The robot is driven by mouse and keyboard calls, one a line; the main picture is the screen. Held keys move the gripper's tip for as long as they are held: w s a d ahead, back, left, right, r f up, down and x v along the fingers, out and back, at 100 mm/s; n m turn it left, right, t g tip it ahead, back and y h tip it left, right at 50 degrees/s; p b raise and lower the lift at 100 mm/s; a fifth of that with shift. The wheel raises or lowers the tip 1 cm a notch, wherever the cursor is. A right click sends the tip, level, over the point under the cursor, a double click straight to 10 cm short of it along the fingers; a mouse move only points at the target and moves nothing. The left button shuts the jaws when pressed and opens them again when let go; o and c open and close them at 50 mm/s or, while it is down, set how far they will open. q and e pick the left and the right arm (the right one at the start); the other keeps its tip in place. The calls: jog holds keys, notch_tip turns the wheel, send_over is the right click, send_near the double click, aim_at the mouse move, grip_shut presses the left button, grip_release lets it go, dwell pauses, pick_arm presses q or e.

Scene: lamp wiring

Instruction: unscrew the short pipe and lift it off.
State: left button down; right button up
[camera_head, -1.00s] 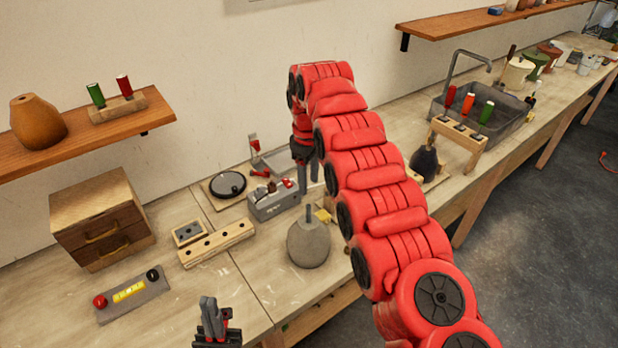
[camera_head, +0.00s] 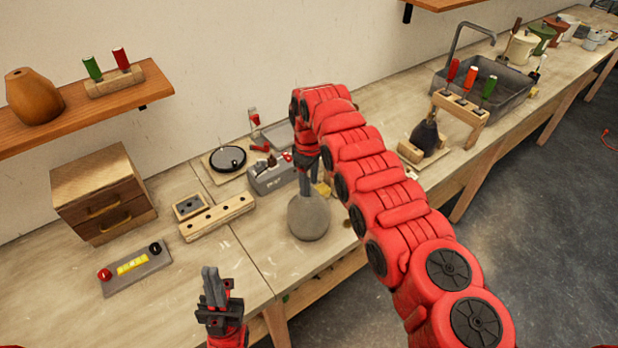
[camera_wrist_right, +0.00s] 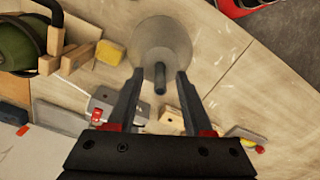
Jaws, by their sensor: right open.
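A grey rounded lamp body (camera_head: 309,220) stands near the table's front edge. It also shows in the right wrist view (camera_wrist_right: 158,40). The short dark pipe (camera_wrist_right: 160,78) stands up from its top. My right gripper (camera_head: 308,180) points down over the body. In the right wrist view its open fingers (camera_wrist_right: 160,74) are on either side of the pipe, with gaps to both. In the head view the fingers largely hide the pipe. My left gripper (camera_head: 215,288) is at the table's front edge, away from the body; its finger gap is unclear.
A grey metal device (camera_head: 272,178) and a round black disc on a board (camera_head: 228,159) stand behind the lamp body. A wooden block with holes (camera_head: 218,218) lies to the left. A wooden tool rack (camera_head: 460,108) stands to the right.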

grip_shut()
jog(key=f+n+b, duration=0.1)
jog(key=n+b, duration=0.1)
jog(key=b, duration=0.2)
jog(key=shift+w+f, duration=0.15)
jog(key=shift+f, duration=0.05)
jog(key=shift+r+n+b, duration=0.4)
jog(key=shift+n+b, duration=0.05)
jog(key=shift+n, duration=0.65)
jog(key=shift+r+n, duration=0.25)
jog(key=shift+n, duration=1.65)
jog(key=n, duration=0.5)
jog(key=shift+r+n, duration=0.1)
jog(key=shift+n, duration=0.3)
jog(key=shift+c, duration=1.5)
grip_release()
